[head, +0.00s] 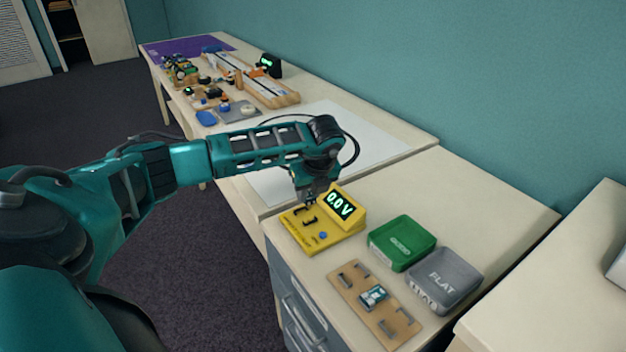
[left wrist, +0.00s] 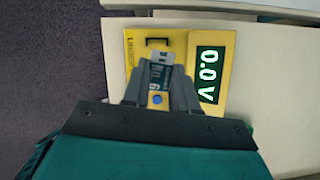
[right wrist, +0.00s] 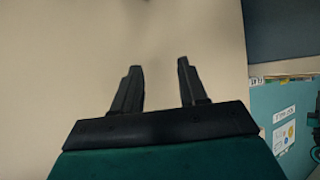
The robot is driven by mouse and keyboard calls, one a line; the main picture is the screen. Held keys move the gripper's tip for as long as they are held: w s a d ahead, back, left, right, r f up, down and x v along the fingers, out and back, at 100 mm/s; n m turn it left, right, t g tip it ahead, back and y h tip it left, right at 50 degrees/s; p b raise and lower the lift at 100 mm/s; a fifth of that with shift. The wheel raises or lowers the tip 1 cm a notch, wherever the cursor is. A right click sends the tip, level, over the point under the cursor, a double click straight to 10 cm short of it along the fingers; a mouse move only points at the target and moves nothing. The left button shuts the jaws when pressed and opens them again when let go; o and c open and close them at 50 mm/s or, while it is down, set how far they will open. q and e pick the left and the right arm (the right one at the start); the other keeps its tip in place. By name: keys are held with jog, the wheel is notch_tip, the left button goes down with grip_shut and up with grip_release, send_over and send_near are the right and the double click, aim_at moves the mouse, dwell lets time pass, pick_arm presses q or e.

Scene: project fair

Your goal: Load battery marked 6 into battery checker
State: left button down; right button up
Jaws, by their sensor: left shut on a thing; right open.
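The yellow battery checker (head: 318,238) stands on the near cabinet top, its display (head: 341,204) reading 0.0 V. My left gripper (head: 308,203) is over the checker's slot area. In the left wrist view it is shut on a battery marked No. 6 (left wrist: 158,73), teal and white, held between the fingers above the yellow checker (left wrist: 178,42). A black contact clip shows just beyond the battery's far end. I cannot tell whether the battery touches the checker. My right gripper (right wrist: 160,85) is open and empty, away from the checker.
A green box (head: 402,243) and a grey box marked FLAT (head: 445,280) stand right of the checker. A wooden board (head: 352,291) with clips and one teal-white battery (head: 373,297) lies in front. Several project items sit on the far table.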

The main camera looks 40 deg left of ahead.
aim_at(304, 215)
pick_arm(q)
jog(key=shift+w+a+n+g, duration=0.35)
jog(key=shift+a+n, duration=0.3)
jog(key=shift+n, duration=0.35)
jog(key=shift+s+f+b, duration=0.1)
jog(key=shift+f+b, duration=0.4)
jog(key=shift+f, duration=0.2)
jog(key=shift+f+b, duration=0.55)
jog(key=shift+f, duration=0.2)
notch_tip(304, 215, down, 2)
jog(key=shift+f+b, duration=0.1)
jog(key=shift+b, duration=0.7)
jog(key=shift+f, duration=0.2)
pick_arm(e)
jog(key=shift+w+a+f+y, duration=0.15)
jog(key=shift+w+a+f, duration=0.15)
jog(key=shift+a+f, duration=0.15)
jog(key=shift+w+a+f+y, duration=0.15)
jog(key=shift+w+a+f, duration=0.15)
jog(key=shift+f, duration=0.2)
jog(key=shift+f, duration=0.1)
pick_arm(q)
jog(key=shift+f+b, duration=0.6)
jog(key=shift+b, duration=0.15)
pick_arm(e)
jog(key=shift+f, duration=0.55)
